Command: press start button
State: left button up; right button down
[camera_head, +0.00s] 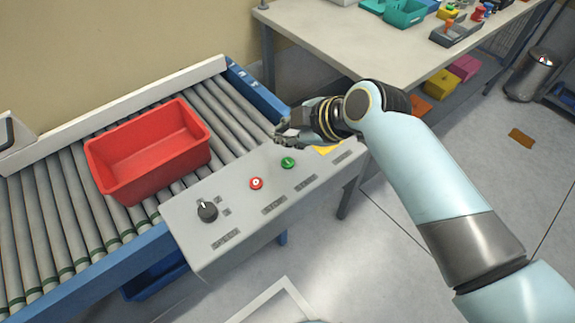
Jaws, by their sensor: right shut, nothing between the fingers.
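A green round button (288,162) sits on the grey control panel (240,240) beside the conveyor. A red round button (256,183) is to its left and a black rotary knob (207,211) is further left. My left gripper is not in view.
A red bin (150,185), empty, stands on the roller conveyor (35,235) at the left. A table (350,40) with small bins and parts is at the back. A trash can (530,75) stands at the far right. Open floor lies in front of the panel.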

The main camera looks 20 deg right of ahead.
jog(key=b, duration=0.4)
send_over(286, 164)
notch_tip(286, 164, down, 5)
jog(key=shift+a+f, duration=0.1)
jog(key=shift+f, duration=0.45)
jog(key=shift+f, duration=0.1)
dwell(0.6)
jog(key=shift+f+b, duration=0.3)
jog(key=shift+b, duration=0.15)
jog(key=shift+f, duration=0.4)
dwell(0.4)
jog(key=shift+s, duration=0.1)
jog(key=shift+r+p, duration=0.6)
jog(key=shift+r, duration=0.2)
